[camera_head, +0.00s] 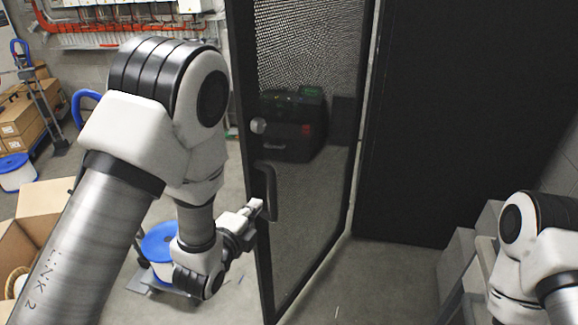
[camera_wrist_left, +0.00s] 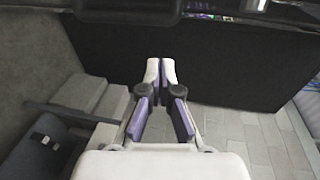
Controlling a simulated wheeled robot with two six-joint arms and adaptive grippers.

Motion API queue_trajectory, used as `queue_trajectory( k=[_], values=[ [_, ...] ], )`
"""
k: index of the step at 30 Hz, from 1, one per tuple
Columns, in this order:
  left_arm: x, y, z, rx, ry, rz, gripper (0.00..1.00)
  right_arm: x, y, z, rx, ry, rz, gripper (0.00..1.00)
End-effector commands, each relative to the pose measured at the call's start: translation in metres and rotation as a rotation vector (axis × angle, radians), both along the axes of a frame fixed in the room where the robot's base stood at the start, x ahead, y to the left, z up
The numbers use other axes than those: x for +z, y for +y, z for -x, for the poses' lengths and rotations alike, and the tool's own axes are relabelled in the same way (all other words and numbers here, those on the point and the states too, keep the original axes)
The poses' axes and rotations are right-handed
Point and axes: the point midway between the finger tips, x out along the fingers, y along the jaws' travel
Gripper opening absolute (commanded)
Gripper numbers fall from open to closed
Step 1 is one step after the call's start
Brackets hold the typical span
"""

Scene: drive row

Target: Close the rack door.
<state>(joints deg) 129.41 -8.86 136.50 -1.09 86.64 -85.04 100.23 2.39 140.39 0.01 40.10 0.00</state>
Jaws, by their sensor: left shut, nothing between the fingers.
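The rack door (camera_head: 310,190) is a tall black-framed mesh panel in the middle of the head view. It stands ajar, at an angle to the large black rack side (camera_head: 440,130) on the right. Its black handle (camera_head: 270,190) sits on the near left frame, below a round silver knob. My left gripper (camera_head: 258,206) is shut and empty, with its tips at or very near the handle; I cannot tell if they touch. In the left wrist view the fingers (camera_wrist_left: 160,68) are together, with a dark bar across the top. My right gripper is out of view.
Left of the door are a blue-and-white cable reel (camera_head: 160,243), an open cardboard box (camera_head: 42,205) and stacked cartons (camera_head: 20,115). Grey blocks (camera_head: 458,262) stand at lower right, beside my right arm. Bare floor (camera_head: 350,285) lies below the door.

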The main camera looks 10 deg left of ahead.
Motion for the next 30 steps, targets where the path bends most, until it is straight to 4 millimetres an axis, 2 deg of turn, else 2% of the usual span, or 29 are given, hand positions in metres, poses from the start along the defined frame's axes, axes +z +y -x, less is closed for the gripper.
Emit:
queue_trajectory(
  k=[1,3,7,11,14,25,27,30],
  values=[
    [0.029,-0.007,-0.009,-0.016,-0.076,-0.01,0.0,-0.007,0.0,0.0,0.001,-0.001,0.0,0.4],
    [0.063,-0.013,-0.014,-0.03,-0.147,-0.023,0.0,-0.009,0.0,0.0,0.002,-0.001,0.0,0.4],
    [0.096,-0.017,-0.017,-0.038,-0.212,-0.031,0.0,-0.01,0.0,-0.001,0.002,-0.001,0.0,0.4],
    [0.101,-0.018,-0.026,-0.038,-0.216,-0.03,0.0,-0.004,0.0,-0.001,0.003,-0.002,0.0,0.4],
    [0.102,-0.02,-0.041,-0.037,-0.214,-0.029,0.0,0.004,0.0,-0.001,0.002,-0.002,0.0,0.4],
    [0.104,-0.031,-0.12,-0.036,-0.212,-0.026,0.0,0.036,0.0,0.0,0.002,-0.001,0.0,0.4],
    [0.106,-0.014,-0.123,-0.03,-0.21,-0.024,0.0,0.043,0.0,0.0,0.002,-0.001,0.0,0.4],
    [0.105,-0.002,-0.128,-0.032,-0.21,-0.024,0.0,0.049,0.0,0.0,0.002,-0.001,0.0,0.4]
  ],
)
